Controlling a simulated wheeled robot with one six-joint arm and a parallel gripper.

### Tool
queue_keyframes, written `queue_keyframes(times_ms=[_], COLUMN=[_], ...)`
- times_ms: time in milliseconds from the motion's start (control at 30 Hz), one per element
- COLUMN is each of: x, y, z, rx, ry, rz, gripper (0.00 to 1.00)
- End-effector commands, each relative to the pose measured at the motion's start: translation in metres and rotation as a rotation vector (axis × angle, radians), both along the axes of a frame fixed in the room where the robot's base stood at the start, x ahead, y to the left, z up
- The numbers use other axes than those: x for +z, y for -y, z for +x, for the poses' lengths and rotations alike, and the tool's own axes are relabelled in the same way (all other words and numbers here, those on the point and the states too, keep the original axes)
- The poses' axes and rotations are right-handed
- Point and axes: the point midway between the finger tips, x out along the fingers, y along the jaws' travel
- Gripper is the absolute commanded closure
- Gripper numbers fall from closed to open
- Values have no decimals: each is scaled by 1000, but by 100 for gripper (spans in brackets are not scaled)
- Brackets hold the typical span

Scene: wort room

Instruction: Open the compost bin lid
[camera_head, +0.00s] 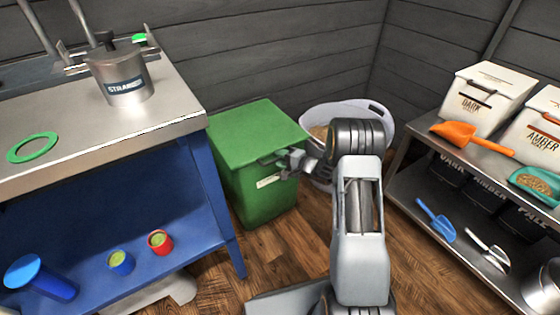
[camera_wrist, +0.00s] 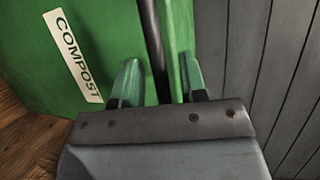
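The green compost bin (camera_head: 262,195) stands on the floor in the middle of the head view, and its flat lid (camera_head: 255,131) is down. A dark handle bar runs along the lid's front edge. My gripper (camera_head: 284,161) is at the front right of the bin, by this edge. In the wrist view, the bin's front with its COMPOST label (camera_wrist: 75,55) fills the left. The dark handle bar (camera_wrist: 153,45) runs between my two fingertips (camera_wrist: 160,82), which are apart with a gap beside the bar. Contact with the bar cannot be made out.
A blue-framed bench (camera_head: 180,115) with a steel pot (camera_head: 122,78) stands close on the bin's left. A white tub (camera_head: 375,112) stands behind my arm. A rack (camera_head: 410,168) with malt boxes and scoops is on the right. Wooden floor is free in front of the bin.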

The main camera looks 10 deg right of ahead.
Motion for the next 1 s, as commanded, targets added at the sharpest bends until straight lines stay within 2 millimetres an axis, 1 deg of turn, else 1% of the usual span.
queue_keyframes(times_ms=[100,400,800,1000], x=[-1,-1,-1,-1], y=[-3,-4,-4,-3], z=[3,4,4,4], rx=[0,0,0,0], ry=[1,1,1,1], rz=[0,1,0,-1], gripper=[61,61,100,100])
